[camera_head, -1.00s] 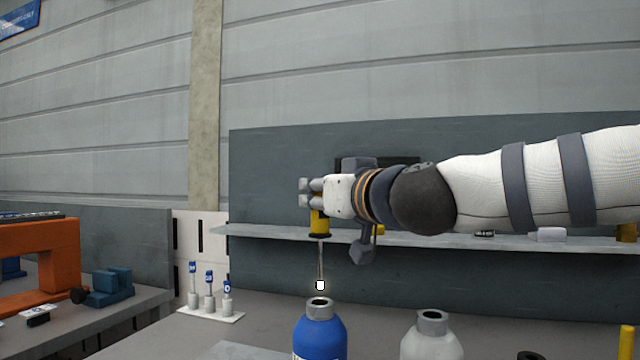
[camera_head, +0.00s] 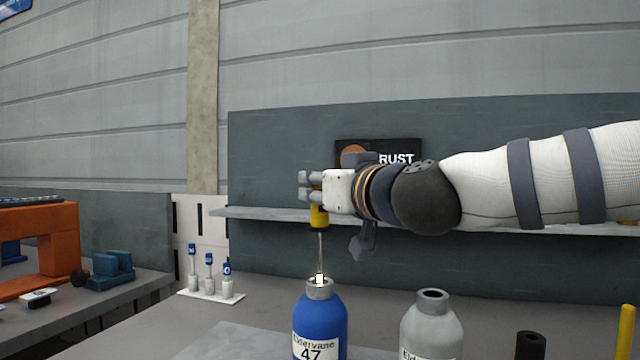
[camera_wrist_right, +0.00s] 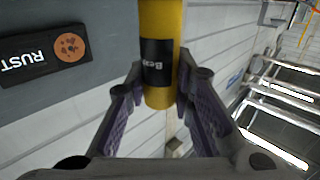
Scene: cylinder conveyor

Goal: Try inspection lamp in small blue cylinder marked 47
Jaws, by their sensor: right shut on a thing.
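The small blue cylinder (camera_head: 320,322) stands upright on the bench, its white label reading 47 and its grey neck open at the top. The inspection lamp has a yellow handle (camera_head: 319,214), a thin rod and a small white lit tip (camera_head: 320,279). My right gripper (camera_head: 310,188) is shut on the yellow handle, which also shows between the fingers in the right wrist view (camera_wrist_right: 160,75). The lamp hangs upright, its tip at the mouth of the blue cylinder; I cannot tell whether it is just inside or in front. My left gripper is not in view.
A grey cylinder (camera_head: 432,330) stands to the right of the blue one. A dark tube (camera_head: 530,345) and a yellow post (camera_head: 625,332) are farther right. A rack with several blue-tagged pieces (camera_head: 212,292) stands left. A shelf (camera_head: 270,214) runs behind my arm.

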